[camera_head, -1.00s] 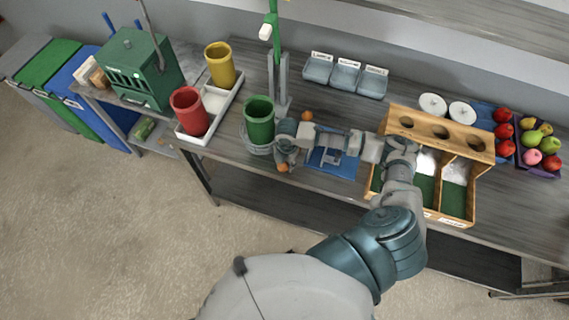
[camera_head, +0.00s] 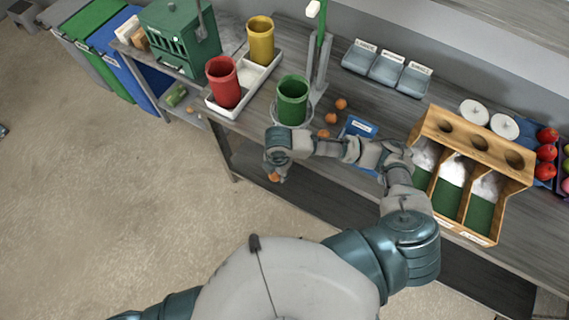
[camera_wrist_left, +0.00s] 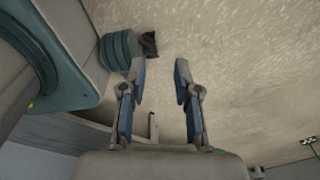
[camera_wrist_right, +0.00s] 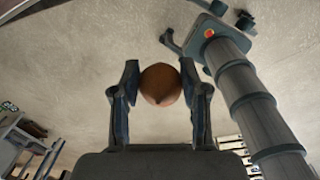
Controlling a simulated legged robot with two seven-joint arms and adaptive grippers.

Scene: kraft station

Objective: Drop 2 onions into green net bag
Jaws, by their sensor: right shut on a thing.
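My right gripper (camera_wrist_right: 160,88) is shut on a brown-orange onion (camera_wrist_right: 160,84), held between the two fingertips. In the head view this onion (camera_head: 274,177) hangs in front of the table's front edge, over the floor. Several more onions (camera_head: 331,118) lie loose on the table right of the green container. The green cylinder (camera_head: 293,100), probably the green net bag on its holder, stands upright on the table, behind my right gripper and apart from it; its inside is hard to make out. My left gripper (camera_wrist_left: 160,85) is open and empty above the floor, outside the head view.
A red cylinder (camera_head: 223,82) and a yellow cylinder (camera_head: 261,40) stand in a white tray left of the green one. A green-topped post (camera_head: 319,60) rises behind it. A wooden divided box (camera_head: 452,190) stands right, near my right arm. A blue labelled item (camera_head: 361,127) lies between.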

